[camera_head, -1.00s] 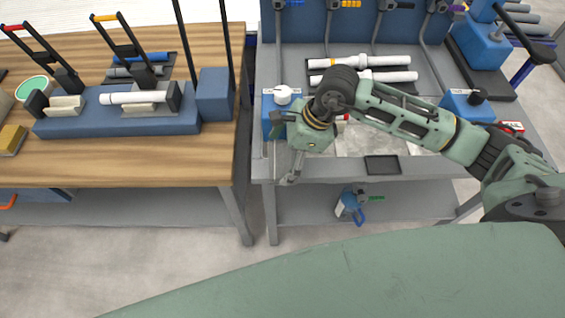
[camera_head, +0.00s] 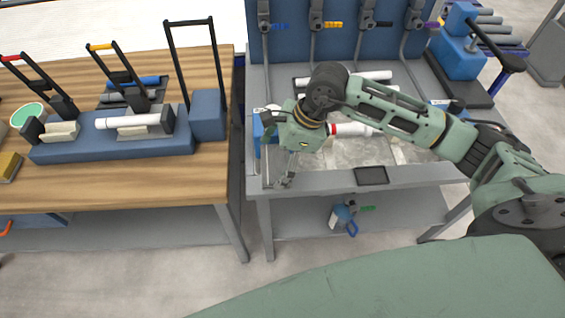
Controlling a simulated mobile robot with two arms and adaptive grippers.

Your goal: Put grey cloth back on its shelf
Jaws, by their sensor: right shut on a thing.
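My right gripper (camera_head: 284,181) hangs over the front left corner of the grey workbench (camera_head: 318,184), its fingers pointing down. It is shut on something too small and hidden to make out. A pale grey, mottled flat patch (camera_head: 350,153) lies on the bench top beside the gripper and under my right arm. I cannot tell whether it is the grey cloth or part of the bench surface. The workbench's lower shelf (camera_head: 395,210) holds a blue and white spray bottle (camera_head: 342,217). My left gripper is not in view.
A wooden table (camera_head: 110,188) stands left, carrying a blue block fixture (camera_head: 75,150) with handles and a white pipe (camera_head: 128,123). White pipes (camera_head: 358,78) lie at the workbench's back. A small dark tray (camera_head: 371,175) sits at its front edge. A narrow gap separates the tables.

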